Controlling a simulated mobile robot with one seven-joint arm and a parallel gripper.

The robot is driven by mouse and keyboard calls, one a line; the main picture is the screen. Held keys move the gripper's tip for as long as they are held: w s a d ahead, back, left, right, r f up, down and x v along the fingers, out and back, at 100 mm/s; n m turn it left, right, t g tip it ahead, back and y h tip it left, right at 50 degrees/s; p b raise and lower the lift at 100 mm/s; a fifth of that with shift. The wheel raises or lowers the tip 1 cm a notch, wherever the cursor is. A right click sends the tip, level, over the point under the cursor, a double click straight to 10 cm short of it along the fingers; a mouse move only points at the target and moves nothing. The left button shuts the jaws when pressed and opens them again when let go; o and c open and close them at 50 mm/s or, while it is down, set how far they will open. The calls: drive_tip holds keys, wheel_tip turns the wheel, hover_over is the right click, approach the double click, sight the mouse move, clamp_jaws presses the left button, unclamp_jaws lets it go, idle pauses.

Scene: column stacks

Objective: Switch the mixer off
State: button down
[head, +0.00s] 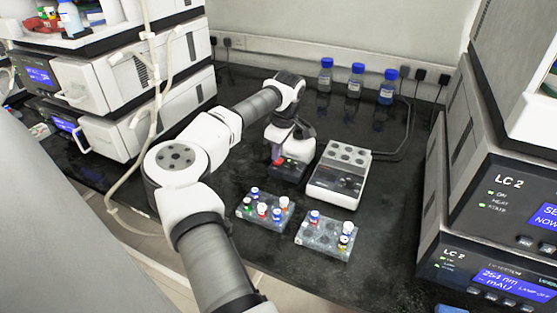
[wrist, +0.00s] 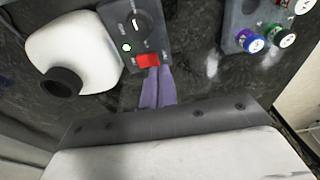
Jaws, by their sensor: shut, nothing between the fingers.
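In the head view the mixer's dark base (head: 289,170) is partly hidden below my gripper (head: 277,160). In the wrist view my gripper (wrist: 155,72) is shut and empty, with its purple-grey fingertips right at the lower edge of the red switch. I cannot tell whether they touch it. A white rounded body with a black cup (wrist: 75,55) lies beside the panel.
A white-topped block unit (head: 340,172) stands right of the mixer. Two vial racks (head: 245,211) (head: 325,250) stand in front. Blue-capped bottles (head: 354,85) stand by the back wall. Instrument stacks (head: 130,75) (head: 490,200) flank the dark bench.

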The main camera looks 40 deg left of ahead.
drive_tip(key=shift+f+b, duration=0.4)
drive_tip(key=shift+f, duration=0.65)
idle(0.8)
drive_tip(key=shift+r, duration=0.1)
drive_tip(key=shift+r+p, duration=1.95)
drive_tip(key=shift+r, duration=0.55)
drive_tip(key=shift+f, duration=0.1)
